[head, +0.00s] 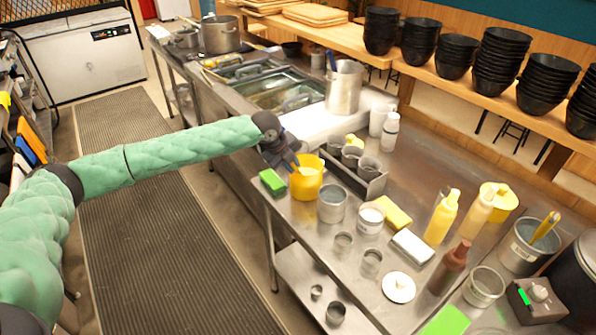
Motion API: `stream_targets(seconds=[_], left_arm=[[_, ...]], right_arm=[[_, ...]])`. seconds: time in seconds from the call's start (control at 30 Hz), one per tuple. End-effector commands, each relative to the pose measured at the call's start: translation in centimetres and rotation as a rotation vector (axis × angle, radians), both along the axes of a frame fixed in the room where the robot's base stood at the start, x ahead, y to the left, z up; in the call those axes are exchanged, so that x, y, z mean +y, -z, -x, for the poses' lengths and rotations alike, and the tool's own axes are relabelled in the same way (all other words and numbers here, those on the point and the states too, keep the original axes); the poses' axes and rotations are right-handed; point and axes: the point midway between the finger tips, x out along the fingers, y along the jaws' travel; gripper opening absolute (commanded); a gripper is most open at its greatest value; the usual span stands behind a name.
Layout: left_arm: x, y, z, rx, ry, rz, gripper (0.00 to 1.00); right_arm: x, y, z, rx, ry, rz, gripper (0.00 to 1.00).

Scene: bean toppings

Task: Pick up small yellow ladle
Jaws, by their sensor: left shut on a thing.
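My left arm reaches in from the left, and my left gripper (292,161) is at the near edge of the steel counter, directly above a yellow cup-shaped container (308,184). Its fingers point down at the container's mouth and are shut on a thin handle, which I take to be the small yellow ladle's. The ladle's bowl is hidden, and I cannot tell whether it touches the container. My right gripper is not in view.
A green block (272,181) lies left of the container and a steel pot (332,204) stands to its right. A rack of metal cups (354,171) is behind. Yellow bottles (441,217) stand farther right. The floor mat (170,230) is clear.

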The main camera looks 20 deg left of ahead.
Motion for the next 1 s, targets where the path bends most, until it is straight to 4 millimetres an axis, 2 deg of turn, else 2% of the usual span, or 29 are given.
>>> stream_targets(seconds=[0.33,0.43,0.8,1.0], left_arm=[[0.0,-0.8,-0.1,-0.002,0.0,0.001,0.0],[0.0,-1.9,0.0,-0.001,0.0,0.0,0.0],[0.0,-7.8,-0.1,-0.002,0.0,0.001,0.0],[0.0,-9.6,0.0,0.0,0.0,0.0,0.0]], right_arm=[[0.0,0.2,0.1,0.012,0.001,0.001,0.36],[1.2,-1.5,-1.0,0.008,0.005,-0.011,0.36],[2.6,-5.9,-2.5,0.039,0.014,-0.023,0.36],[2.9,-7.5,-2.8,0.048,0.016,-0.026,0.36]])
